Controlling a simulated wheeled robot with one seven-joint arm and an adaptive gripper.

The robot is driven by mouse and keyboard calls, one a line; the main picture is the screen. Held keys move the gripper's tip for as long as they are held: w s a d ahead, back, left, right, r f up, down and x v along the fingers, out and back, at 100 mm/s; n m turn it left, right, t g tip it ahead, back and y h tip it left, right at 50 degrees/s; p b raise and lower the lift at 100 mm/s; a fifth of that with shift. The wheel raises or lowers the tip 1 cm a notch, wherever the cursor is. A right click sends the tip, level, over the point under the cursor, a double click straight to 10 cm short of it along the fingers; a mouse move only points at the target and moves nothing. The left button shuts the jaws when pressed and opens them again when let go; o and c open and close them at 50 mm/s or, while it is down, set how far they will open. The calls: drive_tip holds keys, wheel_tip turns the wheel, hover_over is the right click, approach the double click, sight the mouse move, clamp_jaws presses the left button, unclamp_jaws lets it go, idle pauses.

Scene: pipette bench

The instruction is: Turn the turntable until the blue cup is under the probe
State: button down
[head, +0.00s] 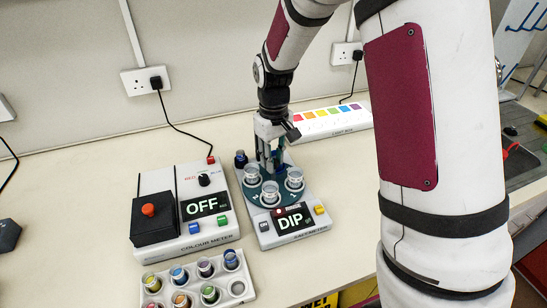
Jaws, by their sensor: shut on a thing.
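The dark teal turntable (283,199) sits on a white meter whose display reads DIP. Clear-looking cups stand on it: one at the left (252,175), one at the front (270,193) and one at the right (294,180). I cannot make out the probe.
A colour meter (207,243) reading OFF, with a black box and orange knob, stands to the left. A rack (237,290) of coloured vials lies in front of it. A rainbow-marked white strip (345,124) lies behind right. My arm covers the right side.

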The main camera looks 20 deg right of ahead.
drive_tip(key=shift+n+p, duration=0.3)
drive_tip(key=shift+n, duration=2.4)
drive_tip(key=c, duration=1.3)
unclamp_jaws()
drive_tip(key=shift+c, duration=0.2)
drive_tip(key=shift+r, duration=0.15)
wheel_tip(320, 180, up, 12)
